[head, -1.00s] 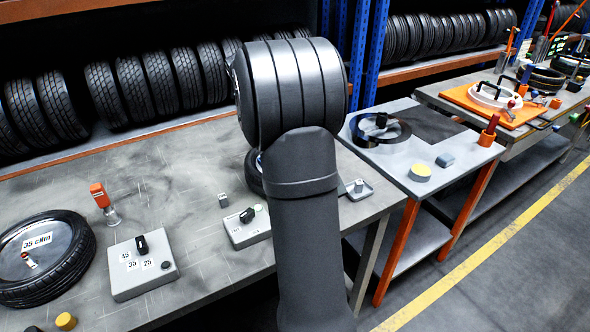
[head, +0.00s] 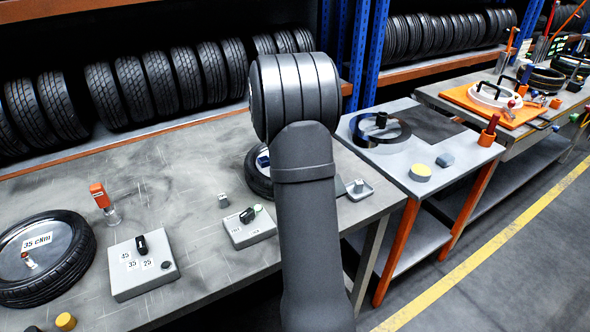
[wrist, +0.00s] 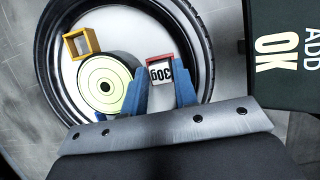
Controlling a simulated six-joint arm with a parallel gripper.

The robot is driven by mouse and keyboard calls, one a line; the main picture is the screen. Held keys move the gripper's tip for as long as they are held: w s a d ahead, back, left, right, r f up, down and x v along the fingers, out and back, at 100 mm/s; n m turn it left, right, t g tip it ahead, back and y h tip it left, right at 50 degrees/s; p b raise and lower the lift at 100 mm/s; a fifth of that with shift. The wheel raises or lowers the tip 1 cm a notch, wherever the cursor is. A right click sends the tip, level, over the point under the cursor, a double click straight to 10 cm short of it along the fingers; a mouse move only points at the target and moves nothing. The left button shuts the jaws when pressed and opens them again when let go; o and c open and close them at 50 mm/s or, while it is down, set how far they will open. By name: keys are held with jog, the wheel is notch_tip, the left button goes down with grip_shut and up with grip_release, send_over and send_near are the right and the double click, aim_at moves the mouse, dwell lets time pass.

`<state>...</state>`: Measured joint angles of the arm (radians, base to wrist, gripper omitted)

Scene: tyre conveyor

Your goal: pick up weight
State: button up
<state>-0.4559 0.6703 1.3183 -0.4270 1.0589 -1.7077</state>
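In the wrist view a small block (wrist: 160,73) with a red edge and a white face marked 300 lies inside the wheel rim, its figures upside down. My gripper (wrist: 160,82) has its blue fingers on either side of this block. They look open, and I see no clear grip on it. A yellow-green disc (wrist: 105,83) and a yellow square frame (wrist: 82,42) lie to the left in the same rim. In the head view my arm hides most of the tyre (head: 257,178) and the gripper. A small grey block (head: 223,200) stands on the bench.
A black ADD OK panel (wrist: 283,50) is close on the right of the wrist view. On the bench (head: 150,175) are two switch boxes (head: 143,265) (head: 249,227), another tyre (head: 45,258), an orange-topped tool (head: 102,200) and a small tray (head: 358,190).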

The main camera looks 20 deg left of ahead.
jog(key=shift+c, duration=0.3)
grip_shut()
